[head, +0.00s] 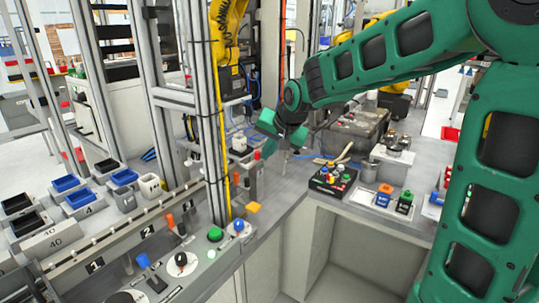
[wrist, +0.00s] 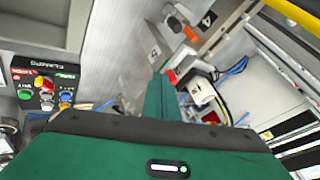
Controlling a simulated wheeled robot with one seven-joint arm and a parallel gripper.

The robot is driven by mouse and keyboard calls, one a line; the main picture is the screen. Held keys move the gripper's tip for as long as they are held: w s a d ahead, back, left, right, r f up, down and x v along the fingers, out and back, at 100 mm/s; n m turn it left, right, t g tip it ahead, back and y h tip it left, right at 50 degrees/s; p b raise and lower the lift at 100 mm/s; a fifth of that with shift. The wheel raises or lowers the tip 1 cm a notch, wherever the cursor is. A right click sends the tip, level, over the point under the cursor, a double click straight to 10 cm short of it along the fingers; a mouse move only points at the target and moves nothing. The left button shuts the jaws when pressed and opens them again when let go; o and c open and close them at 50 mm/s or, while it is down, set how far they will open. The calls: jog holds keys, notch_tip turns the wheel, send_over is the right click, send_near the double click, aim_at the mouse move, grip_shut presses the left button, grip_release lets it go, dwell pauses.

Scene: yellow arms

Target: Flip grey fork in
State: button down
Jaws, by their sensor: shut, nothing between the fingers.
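My gripper (wrist: 160,95) is shut and empty, its green fingers together above the grey bench in the wrist view. In the head view my gripper (head: 286,152) hangs over the back of the bench, to the right of the red-topped levers (head: 257,155). In the wrist view a white and dark fixture (wrist: 203,92) with red parts is just right of the fingers, with a visible gap. The fixture also shows in the head view (head: 239,142). I cannot clearly tell which part is the grey fork; it is small or partly hidden by my gripper.
A button box (head: 332,180) stands to the right, also seen in the wrist view (wrist: 47,88). An orange-knobbed lever (wrist: 176,22) is near the label 4. A metal post (head: 205,110) with a yellow cable rises left. Blue bins (head: 66,183) lie far left.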

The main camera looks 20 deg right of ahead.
jog(key=shift+w, duration=0.1)
jog(key=shift+w+a, duration=0.8)
jog(key=shift+w, duration=0.2)
jog(key=s+d+r, duration=0.4)
jog(key=s+r, duration=0.4)
jog(key=shift+s+d, duration=0.2)
jog(key=shift+d, duration=0.1)
jog(key=shift+f, duration=0.1)
